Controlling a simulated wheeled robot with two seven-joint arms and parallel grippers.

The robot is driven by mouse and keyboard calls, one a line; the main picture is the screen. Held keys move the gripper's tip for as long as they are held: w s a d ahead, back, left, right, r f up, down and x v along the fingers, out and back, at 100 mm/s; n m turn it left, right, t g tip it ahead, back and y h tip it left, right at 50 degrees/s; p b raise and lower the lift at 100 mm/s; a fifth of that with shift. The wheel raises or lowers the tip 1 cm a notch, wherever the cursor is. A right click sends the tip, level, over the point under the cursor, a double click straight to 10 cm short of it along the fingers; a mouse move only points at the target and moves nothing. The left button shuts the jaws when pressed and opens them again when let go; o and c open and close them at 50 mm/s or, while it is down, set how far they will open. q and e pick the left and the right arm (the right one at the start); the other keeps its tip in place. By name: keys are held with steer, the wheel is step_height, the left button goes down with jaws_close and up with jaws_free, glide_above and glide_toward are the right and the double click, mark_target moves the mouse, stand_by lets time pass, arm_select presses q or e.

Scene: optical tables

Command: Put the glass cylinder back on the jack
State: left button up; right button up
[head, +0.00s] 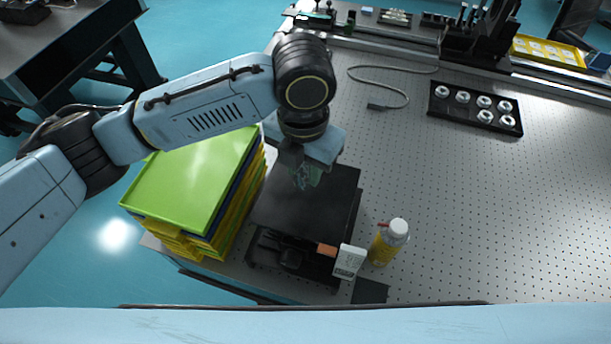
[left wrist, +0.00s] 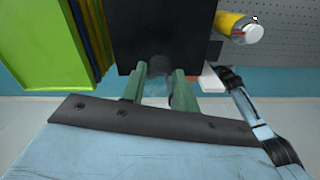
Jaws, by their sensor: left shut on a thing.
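The jack (head: 300,215) is a black square-topped stand near the table's front edge. Its dark top plate also shows in the left wrist view (left wrist: 160,32). My left gripper (head: 306,180) hangs over the back part of the jack's top, pointing down. In the left wrist view its two green fingers are shut on the glass cylinder (left wrist: 157,92), which is clear and shows only faintly between them. I cannot tell whether the cylinder's base touches the plate. My right gripper is not in view.
A stack of green, blue and yellow trays (head: 190,185) stands close left of the jack. A yellow bottle with a white cap (head: 386,245) and a small white box (head: 349,261) stand at its right front. A black plate of round parts (head: 475,107) lies farther back; the perforated table's middle is clear.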

mark_target(303, 184)
arm_select(q)
steer(key=f, duration=0.3)
steer(key=shift+s, duration=0.25)
steer(key=shift+f, duration=0.7)
step_height(303, 184, down, 4)
steer(key=shift+w+r+p, duration=0.1)
steer(key=shift+r+p, duration=0.15)
steer(key=shift+p, duration=0.05)
steer(key=o, duration=1)
steer(key=shift+f, duration=0.15)
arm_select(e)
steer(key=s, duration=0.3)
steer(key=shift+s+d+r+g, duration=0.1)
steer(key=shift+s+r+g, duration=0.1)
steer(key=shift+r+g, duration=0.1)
